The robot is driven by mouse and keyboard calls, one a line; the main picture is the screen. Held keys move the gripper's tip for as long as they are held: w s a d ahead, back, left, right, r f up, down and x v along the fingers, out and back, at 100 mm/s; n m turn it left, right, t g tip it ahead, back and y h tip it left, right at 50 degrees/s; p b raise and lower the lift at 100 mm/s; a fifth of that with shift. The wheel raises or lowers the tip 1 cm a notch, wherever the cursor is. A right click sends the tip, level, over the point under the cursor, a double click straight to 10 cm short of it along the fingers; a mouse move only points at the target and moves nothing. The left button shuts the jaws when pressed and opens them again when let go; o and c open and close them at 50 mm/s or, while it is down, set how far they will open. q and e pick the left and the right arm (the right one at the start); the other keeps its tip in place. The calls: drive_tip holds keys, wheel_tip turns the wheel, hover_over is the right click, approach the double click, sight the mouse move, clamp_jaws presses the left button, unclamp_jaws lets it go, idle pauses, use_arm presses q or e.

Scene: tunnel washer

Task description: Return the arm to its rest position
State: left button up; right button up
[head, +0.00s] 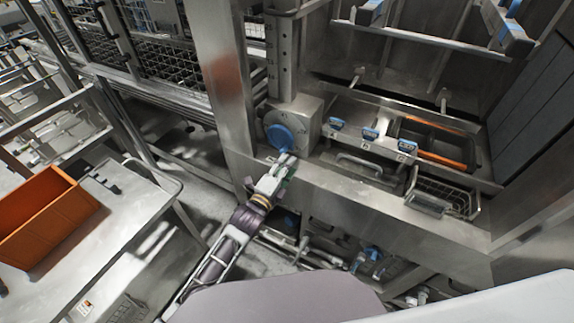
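My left arm comes up from the bottom left. Its gripper (286,159) is just below a round blue knob (280,137) on a grey metal box. The fingertips overlap the knob's lower part in this view. I cannot tell whether they touch it or whether the fingers are open or shut. My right gripper is not in view.
An orange bin (42,215) sits on a metal cart (125,222) at the left. Blue-handled levers (370,133), a dark tray with an orange edge (430,143) and a wire basket (445,195) lie along the washer ledge (350,190) at the right.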

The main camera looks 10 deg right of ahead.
use_arm(q)
drive_tip(key=shift+n, duration=0.4)
